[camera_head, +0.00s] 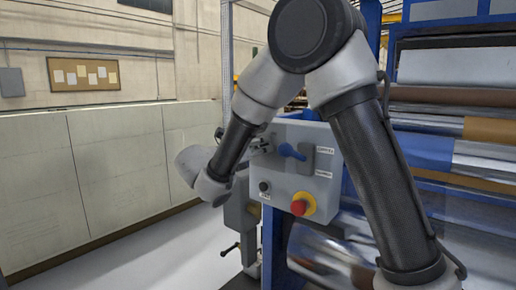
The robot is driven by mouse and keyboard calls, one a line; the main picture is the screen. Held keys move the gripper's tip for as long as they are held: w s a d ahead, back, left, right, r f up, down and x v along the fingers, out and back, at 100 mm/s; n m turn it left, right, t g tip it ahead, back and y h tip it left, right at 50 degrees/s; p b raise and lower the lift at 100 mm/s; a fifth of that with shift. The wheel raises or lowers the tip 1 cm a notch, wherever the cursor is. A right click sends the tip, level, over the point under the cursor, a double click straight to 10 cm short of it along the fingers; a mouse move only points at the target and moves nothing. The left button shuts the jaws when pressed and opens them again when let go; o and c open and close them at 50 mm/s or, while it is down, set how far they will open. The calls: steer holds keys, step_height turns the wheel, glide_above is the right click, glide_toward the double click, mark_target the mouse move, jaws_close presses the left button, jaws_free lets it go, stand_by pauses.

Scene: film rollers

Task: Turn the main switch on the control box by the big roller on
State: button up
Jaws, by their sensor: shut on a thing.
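The grey control box (285,190) stands in the middle of the view, beside the big shiny roller (335,262). A blue switch handle (291,152) sticks out from a dark grey plate on the upper part of its front. It points left, and small labels too blurred to read are on its right. My gripper (264,143) is at the handle's left end, shut on it. My forearm and wrist cover most of the gripper, and the exact contact is too small to see.
A red stop button (301,204) on a yellow base and a small black knob (263,187) sit lower on the box. The film roller machine (455,130) fills the right. Pale wall panels (90,165) are at left, with open floor before them.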

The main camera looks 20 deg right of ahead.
steer(key=m, duration=0.7)
steer(key=shift+s, duration=0.1)
steer(key=m, duration=0.6)
steer(key=shift+s+d+m, duration=0.1)
steer(key=shift+m, duration=0.2)
stand_by(0.6)
steer(key=o, duration=1)
steer(key=v, duration=1.2)
steer(key=shift+f, duration=0.1)
